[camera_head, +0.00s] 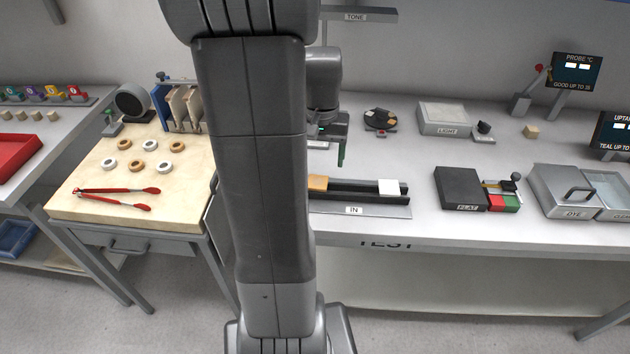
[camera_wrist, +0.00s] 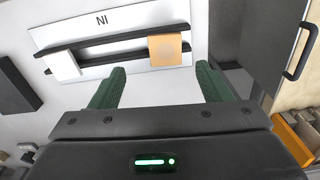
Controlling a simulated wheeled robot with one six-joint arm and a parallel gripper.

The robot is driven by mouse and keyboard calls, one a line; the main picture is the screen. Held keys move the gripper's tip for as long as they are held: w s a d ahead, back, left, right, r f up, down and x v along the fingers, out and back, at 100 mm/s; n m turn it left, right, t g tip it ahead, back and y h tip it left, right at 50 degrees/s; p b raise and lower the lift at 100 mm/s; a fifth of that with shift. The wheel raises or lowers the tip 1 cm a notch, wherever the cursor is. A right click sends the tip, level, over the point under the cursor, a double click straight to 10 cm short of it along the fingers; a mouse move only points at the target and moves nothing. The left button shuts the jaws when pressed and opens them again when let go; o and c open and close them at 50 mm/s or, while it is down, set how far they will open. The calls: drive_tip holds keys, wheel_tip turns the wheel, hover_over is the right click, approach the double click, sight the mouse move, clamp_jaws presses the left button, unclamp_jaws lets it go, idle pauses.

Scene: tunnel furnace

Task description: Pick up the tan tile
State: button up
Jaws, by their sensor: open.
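The tan tile (camera_wrist: 166,48) lies across the two dark rails of the IN rack (camera_wrist: 95,20) in the wrist view. In the head view the tan tile (camera_head: 318,183) shows at the left of the rack (camera_head: 375,211), partly hidden behind my arm. A white tile (camera_wrist: 62,65) lies on the same rails, apart from the tan one. My gripper (camera_wrist: 160,82) is open and empty, its green fingers pointing toward the rack with the tan tile beyond and between them. In the head view one green finger (camera_head: 341,153) shows above and behind the rack.
To the right of the rack stand a dark FLAT block (camera_head: 460,188), a red and green gauge (camera_head: 503,202) and a DYE box (camera_head: 571,196). A LIGHT box (camera_head: 444,118) and a round dark holder (camera_head: 380,119) are behind. The bench between rack and LIGHT box is clear.

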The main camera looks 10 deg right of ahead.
drive_tip(key=f, duration=0.7)
drive_tip(key=shift+a+f, duration=0.15)
drive_tip(key=shift+a, duration=0.25)
drive_tip(key=shift+c, duration=0.2)
drive_tip(key=c, duration=1)
